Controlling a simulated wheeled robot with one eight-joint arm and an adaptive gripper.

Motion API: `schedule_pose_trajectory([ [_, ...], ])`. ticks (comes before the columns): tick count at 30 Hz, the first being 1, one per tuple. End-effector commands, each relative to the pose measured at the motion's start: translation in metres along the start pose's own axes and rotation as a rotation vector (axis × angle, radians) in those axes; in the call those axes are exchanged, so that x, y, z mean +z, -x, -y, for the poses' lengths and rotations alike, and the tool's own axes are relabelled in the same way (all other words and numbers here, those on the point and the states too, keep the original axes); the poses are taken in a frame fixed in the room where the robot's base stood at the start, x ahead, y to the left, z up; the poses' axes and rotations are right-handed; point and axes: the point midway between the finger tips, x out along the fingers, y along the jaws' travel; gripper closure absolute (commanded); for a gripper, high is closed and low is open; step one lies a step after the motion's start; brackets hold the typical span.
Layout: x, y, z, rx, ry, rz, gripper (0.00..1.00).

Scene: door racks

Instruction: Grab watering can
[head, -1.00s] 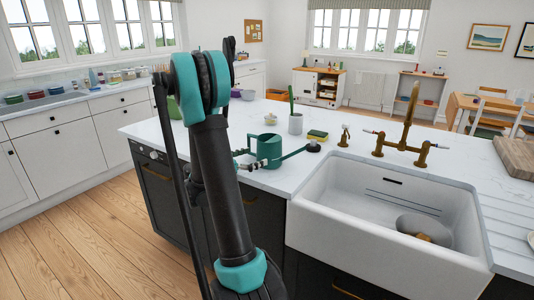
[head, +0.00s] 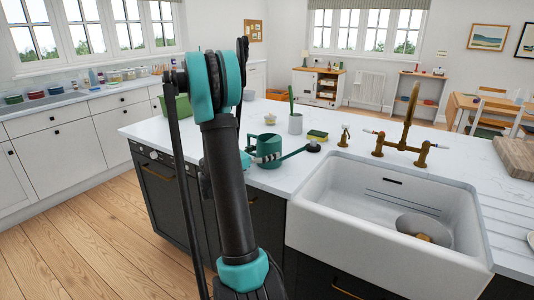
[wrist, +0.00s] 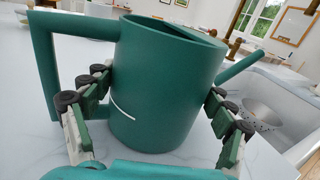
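The watering can (head: 269,144) is dark green and stands upright on the white worktop by the sink. Its long spout points right, with a dark round end in the head view. In the wrist view the can (wrist: 165,85) fills the middle, its square handle on the left and its spout behind on the right. My gripper (wrist: 160,92) is open, with one finger on each side of the can's body. Both fingertips are close to its sides; I cannot tell if they touch. In the head view my gripper (head: 262,158) is partly hidden by my arm.
The white sink (head: 390,215) with a grey colander (head: 424,230) in it lies to the right. A brass tap (head: 405,130), a soap dispenser (head: 344,136), a sponge (head: 317,135) and a white pot (head: 295,123) stand near the can. A green container (head: 178,107) is behind my arm.

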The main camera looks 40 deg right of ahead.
Motion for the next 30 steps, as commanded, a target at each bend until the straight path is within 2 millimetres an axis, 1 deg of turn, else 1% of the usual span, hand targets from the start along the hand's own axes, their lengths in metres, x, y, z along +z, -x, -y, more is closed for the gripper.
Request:
schedule_pose_trajectory([
  [1,0.000,0.000,0.000,0.000,0.000,0.000,0.30],
  [9,0.000,0.000,0.000,0.000,0.000,0.000,0.63],
  [12,0.000,0.000,0.000,0.000,0.000,0.001,0.73],
  [23,0.004,0.000,0.000,0.000,0.000,0.001,0.73],
  [30,0.016,0.000,0.001,0.000,0.000,0.001,0.73],
])
